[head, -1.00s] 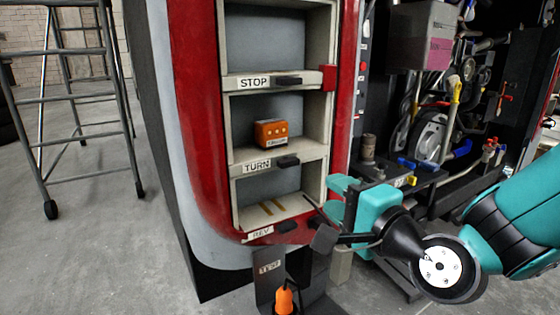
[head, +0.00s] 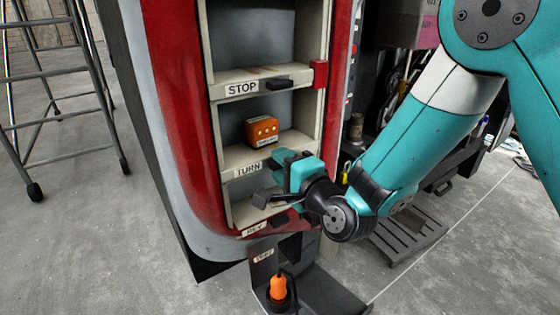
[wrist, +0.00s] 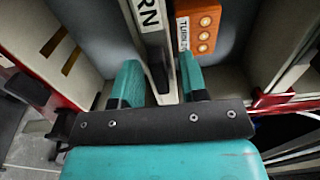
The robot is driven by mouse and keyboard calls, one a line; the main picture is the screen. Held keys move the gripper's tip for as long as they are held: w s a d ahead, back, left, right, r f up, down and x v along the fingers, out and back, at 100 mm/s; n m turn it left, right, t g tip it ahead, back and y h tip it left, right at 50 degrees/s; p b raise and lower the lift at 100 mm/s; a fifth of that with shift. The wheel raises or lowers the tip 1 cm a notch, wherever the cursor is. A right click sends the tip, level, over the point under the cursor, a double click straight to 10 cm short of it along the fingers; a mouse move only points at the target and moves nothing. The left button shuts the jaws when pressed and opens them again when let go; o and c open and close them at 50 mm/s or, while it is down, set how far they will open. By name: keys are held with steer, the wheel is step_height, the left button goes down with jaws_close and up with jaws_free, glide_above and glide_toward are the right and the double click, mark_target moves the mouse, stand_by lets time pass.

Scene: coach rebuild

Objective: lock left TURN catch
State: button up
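The TURN label (head: 249,169) is on the front edge of a shelf in the red-framed cabinet. The dark TURN catch (wrist: 160,78) shows in the wrist view beside the end of that label; in the head view my gripper hides it. My teal gripper (head: 284,163) is at that shelf edge, right of the label. In the wrist view my gripper (wrist: 160,82) is open, with one finger on each side of the catch. Small gaps seem to show between fingers and catch; I cannot tell whether either touches.
An orange box (head: 261,130) with round buttons stands on the TURN shelf, close to my right finger in the wrist view. The STOP catch (head: 279,84) is above, the KEY label (head: 254,230) below. An orange plug-like item (head: 277,288) stands beneath the cabinet. A ladder (head: 62,90) stands left.

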jaws_close()
